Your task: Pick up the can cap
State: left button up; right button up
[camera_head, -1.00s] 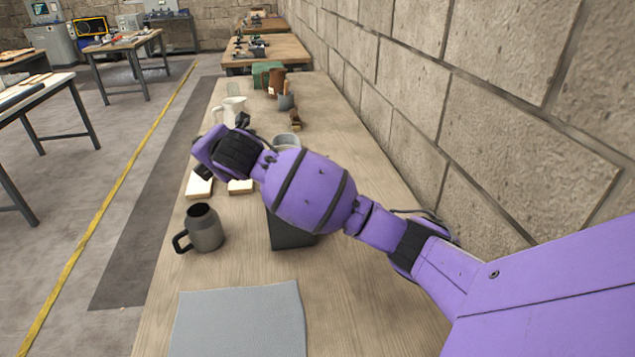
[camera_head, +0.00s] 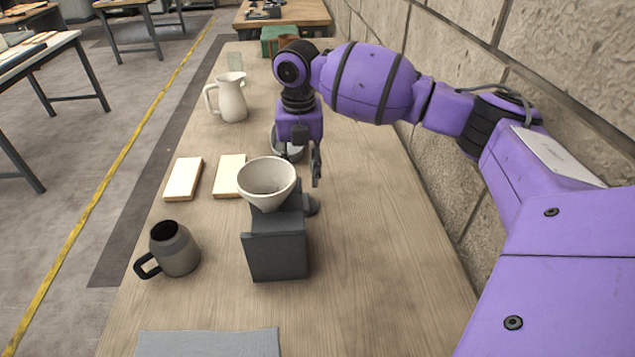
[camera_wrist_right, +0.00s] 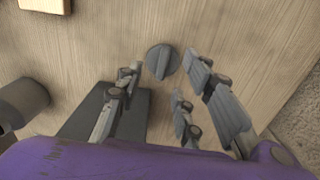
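The can cap (camera_wrist_right: 162,61) shows in the right wrist view as a grey round disc with a raised ridge across it, lying on the wooden table. In the head view a small dark grey round piece (camera_head: 311,206), which looks like the same cap, is at the right side of the dark stand, partly hidden. My right gripper (camera_head: 308,178) points down above the table behind the white cone-shaped cup. In the wrist view its fingers (camera_wrist_right: 165,72) are spread apart, with the cap beyond and between their tips, and nothing held. My left gripper is not in view.
A dark grey stand (camera_head: 276,256) bears the white cup (camera_head: 267,180) close beside the gripper. A grey mug (camera_head: 176,253), two pale blocks (camera_head: 183,179), a white pitcher (camera_head: 231,98) and a grey cloth (camera_head: 208,343) share the table. A brick wall (camera_head: 440,120) borders the right; the right table area is clear.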

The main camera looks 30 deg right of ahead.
aim_at(306, 198)
jog(key=shift+s+f, duration=0.15)
jog(key=shift+s, duration=0.1)
jog(key=f, duration=0.7)
jog(key=shift+s+d+f, duration=0.15)
jog(key=shift+s+f, duration=0.1)
jog(key=shift+s, duration=0.05)
grip_shut()
